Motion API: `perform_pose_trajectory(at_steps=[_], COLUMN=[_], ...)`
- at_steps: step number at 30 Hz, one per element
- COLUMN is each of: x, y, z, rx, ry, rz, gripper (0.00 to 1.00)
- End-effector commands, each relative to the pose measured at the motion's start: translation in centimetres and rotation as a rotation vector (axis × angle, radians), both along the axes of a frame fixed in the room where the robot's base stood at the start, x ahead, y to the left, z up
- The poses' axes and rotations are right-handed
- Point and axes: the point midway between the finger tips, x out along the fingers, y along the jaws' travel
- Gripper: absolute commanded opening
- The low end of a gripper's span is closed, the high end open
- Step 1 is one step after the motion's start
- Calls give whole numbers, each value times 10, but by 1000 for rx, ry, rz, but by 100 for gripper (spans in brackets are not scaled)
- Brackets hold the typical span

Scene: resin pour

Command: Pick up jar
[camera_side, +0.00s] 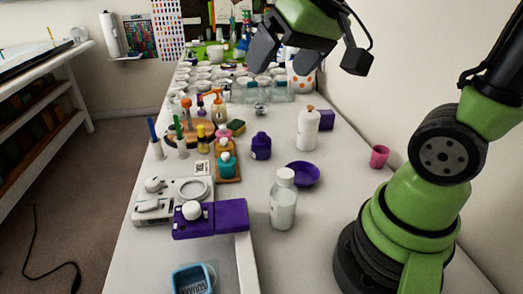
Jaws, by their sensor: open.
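A clear jar or bottle with a white cap (283,205) stands upright at the front middle of the table. A smaller purple jar (261,147) stands behind it and to the left. I cannot tell for certain which of these is the task's jar. My gripper (309,60) is at the top of the view, open and empty, raised above the table and apart from both.
A purple bowl (304,174) lies just behind the clear jar. A white bottle (308,129) stands farther back. A scale (160,206), a purple box (222,220) and a blue tray (193,280) are left. A pink cup (379,157) is right.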

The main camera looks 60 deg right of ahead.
Motion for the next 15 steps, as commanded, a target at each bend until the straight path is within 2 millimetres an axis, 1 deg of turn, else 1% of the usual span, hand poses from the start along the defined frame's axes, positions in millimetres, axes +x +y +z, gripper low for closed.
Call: perform_pose_trajectory(at_steps=[1, 3, 5, 6, 8, 10, 12, 15], x=[18, 40, 57, 68, 82, 95, 103, 110], y=[-13, -29, -45, -56, -73, -93, -111, -131], z=[-10, -24, -39, -50, -69, -93, -117, -146], rx=[-18, -44, -68, -83, -103, -125, -144, -164], ry=[26, 48, 67, 80, 101, 125, 147, 171], rz=[-11, -17, -22, -24, -28, -31, -32, -33], gripper=[89, 89, 89, 89, 89, 89, 89, 89])
